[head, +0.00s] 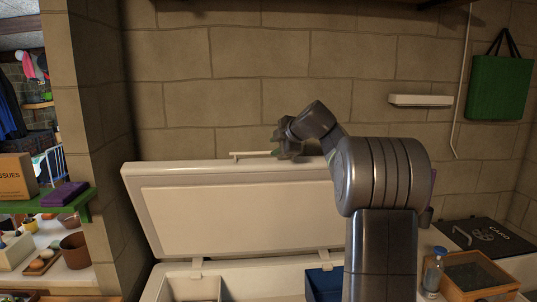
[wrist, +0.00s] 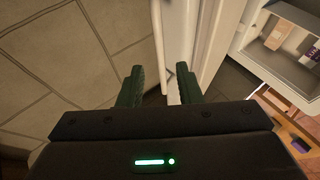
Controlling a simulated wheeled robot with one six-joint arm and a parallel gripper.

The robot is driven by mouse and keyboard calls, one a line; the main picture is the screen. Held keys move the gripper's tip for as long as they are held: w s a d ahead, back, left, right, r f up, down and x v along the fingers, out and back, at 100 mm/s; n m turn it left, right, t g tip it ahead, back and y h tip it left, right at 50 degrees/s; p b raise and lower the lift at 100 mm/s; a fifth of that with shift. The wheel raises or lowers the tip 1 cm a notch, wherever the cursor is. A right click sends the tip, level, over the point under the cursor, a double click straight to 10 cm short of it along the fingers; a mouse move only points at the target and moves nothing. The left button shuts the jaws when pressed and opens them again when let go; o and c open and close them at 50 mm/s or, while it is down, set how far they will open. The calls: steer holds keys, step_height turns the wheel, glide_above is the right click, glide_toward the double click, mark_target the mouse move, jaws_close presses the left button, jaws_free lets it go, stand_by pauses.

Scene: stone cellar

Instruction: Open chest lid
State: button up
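The white chest's lid (head: 235,215) is raised and leans back near the stone wall, its inner panel facing me. The chest body (head: 262,280) is open below it. A thin bar handle (head: 250,154) runs along the lid's top edge. My gripper (head: 288,148) is at that edge, by the handle's right end. In the wrist view my gripper (wrist: 160,88) has its two green fingers apart. The white handle bar (wrist: 158,45) runs down toward the gap between them, and no firm contact shows. My arm hides the lid's right part.
A blue bin (head: 324,284) sits inside the chest. A green shelf (head: 72,206) with boxes juts out at the left. A bottle (head: 433,272) and a wooden tray (head: 482,276) stand at the right. The wall is close behind the lid.

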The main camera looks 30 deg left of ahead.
mark_target(266, 153)
steer(key=v, duration=0.5)
steer(key=shift+s+d+r, duration=0.15)
steer(key=shift+d, duration=0.1)
steer(key=p+x, duration=0.1)
steer(key=x, duration=1.1)
steer(key=shift+w+a, duration=0.2)
steer(key=shift+w+a+f+p, duration=0.2)
steer(key=shift+a+f+p, duration=0.1)
steer(key=shift+a+f, duration=0.2)
steer(key=shift+d, duration=0.1)
